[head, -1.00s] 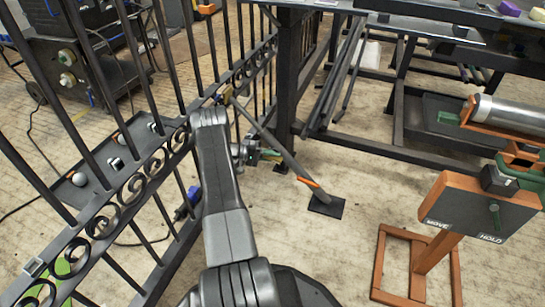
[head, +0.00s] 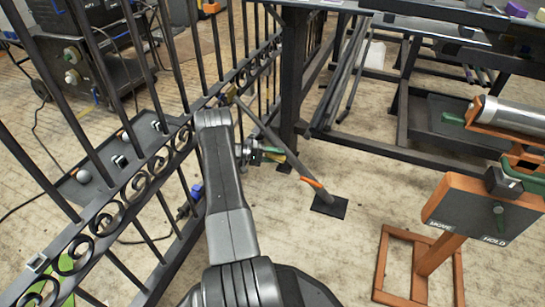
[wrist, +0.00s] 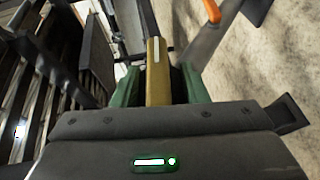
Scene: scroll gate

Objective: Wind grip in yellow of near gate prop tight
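The near gate prop (head: 285,152) is a dark grey strut slanting from the gate (head: 178,140) down to a square floor plate (head: 329,206), with an orange band (head: 312,183) low on it. A yellow-ochre grip with a pale stripe (wrist: 155,70) shows in the wrist view. My gripper (wrist: 158,88) has green fingers, one on each side of this grip. Narrow dark gaps seem to show between fingers and grip, so it looks open around it. In the head view my gripper (head: 268,155) is small beside the strut, and my arm hides part of the gate.
A wooden stand with a MOVE/HOLD panel (head: 485,212) is at the right, below a metal cylinder (head: 505,115). A dark workbench frame (head: 365,145) stands behind the prop. A tray with a ball (head: 83,176) lies beyond the gate bars. The floor between prop and stand is clear.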

